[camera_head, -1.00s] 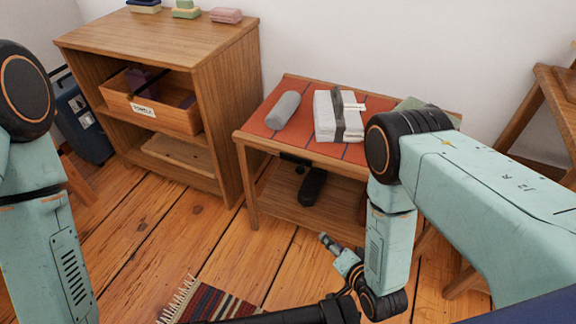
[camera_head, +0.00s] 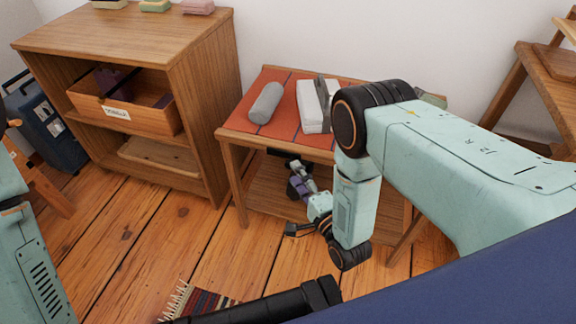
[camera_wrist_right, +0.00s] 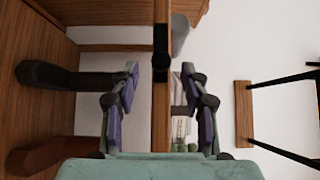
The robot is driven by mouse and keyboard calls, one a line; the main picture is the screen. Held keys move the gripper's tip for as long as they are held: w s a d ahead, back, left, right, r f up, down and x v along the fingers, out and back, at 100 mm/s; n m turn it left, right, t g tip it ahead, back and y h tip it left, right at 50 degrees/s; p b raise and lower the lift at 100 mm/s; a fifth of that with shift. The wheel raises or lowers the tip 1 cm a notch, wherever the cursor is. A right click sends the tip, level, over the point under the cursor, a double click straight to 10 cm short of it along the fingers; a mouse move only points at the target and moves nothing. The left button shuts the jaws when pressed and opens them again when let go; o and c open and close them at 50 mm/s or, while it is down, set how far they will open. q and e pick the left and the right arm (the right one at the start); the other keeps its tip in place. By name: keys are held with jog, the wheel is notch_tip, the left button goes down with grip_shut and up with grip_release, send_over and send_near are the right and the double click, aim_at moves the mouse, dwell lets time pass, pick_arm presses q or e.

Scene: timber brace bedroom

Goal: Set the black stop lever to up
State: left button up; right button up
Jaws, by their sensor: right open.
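The black stop lever (camera_wrist_right: 160,60) is on the front edge of the low wooden table, seen sideways in the right wrist view. In the head view only a small dark part of it (camera_head: 275,152) shows under the tabletop's front edge, beside my right gripper (camera_head: 297,178). My right gripper (camera_wrist_right: 163,77) is open, its fingers on either side of the table edge strip and the lever's lower end in the picture. I cannot tell whether a finger touches the lever. My left gripper is out of view; only its arm shows at the left.
A wooden cabinet (camera_head: 195,110) stands left; a striped rug (camera_head: 195,303) lies on the floor.

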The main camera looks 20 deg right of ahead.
aim_at(289, 168)
jog(key=w, duration=0.2)
jog(key=w+a+b, duration=0.1)
jog(key=w, duration=0.1)
jog(key=shift+w, duration=0.4)
jog(key=shift+s+r, duration=0.1)
grip_shut()
dwell(0.4)
